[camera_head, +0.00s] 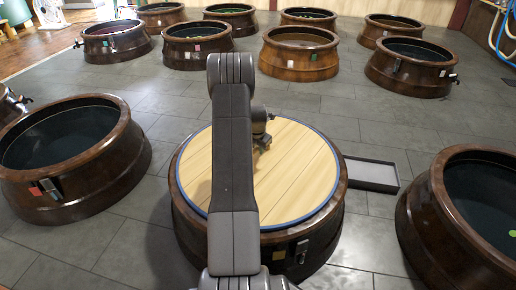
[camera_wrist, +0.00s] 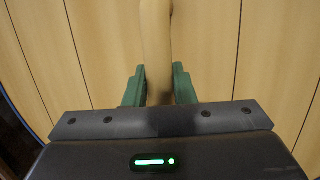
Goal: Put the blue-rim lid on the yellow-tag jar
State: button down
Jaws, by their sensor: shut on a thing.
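The blue-rim lid (camera_head: 300,185) is a round light-wood disc with a blue edge. It lies roughly level over the mouth of the dark brown jar (camera_head: 335,215) that carries a yellow tag (camera_head: 279,255) and a metal latch. The lid covers nearly the whole opening; I cannot tell whether it rests on the rim or hangs just above it. My gripper (camera_head: 263,143) is over the lid, partly behind my arm. In the wrist view its green fingers (camera_wrist: 158,88) are shut on the lid's upright wooden handle (camera_wrist: 155,40).
A shallow grey tray (camera_head: 372,174) lies on the floor right of the jar. Open jars stand close at left (camera_head: 110,165) and right (camera_head: 450,235). Several more open jars stand farther back. Bare grey tile (camera_head: 390,130) lies between them.

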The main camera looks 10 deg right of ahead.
jog(key=c, duration=1.3)
grip_release()
jog(key=shift+r, duration=0.2)
jog(key=shift+o, duration=0.9)
jog(key=shift+s+f, duration=0.1)
jog(key=shift+f, duration=0.15)
jog(key=d+p+v, duration=0.1)
jog(key=p+v, duration=0.3)
jog(key=v, duration=1)
jog(key=shift+a+p, duration=0.4)
jog(key=shift+a, duration=0.05)
jog(key=shift+w, duration=0.25)
jog(key=b+x, duration=0.5)
jog(key=x, duration=0.8)
jog(key=shift+f, duration=0.4)
jog(key=shift+r, duration=0.2)
jog(key=shift+r, duration=0.1)
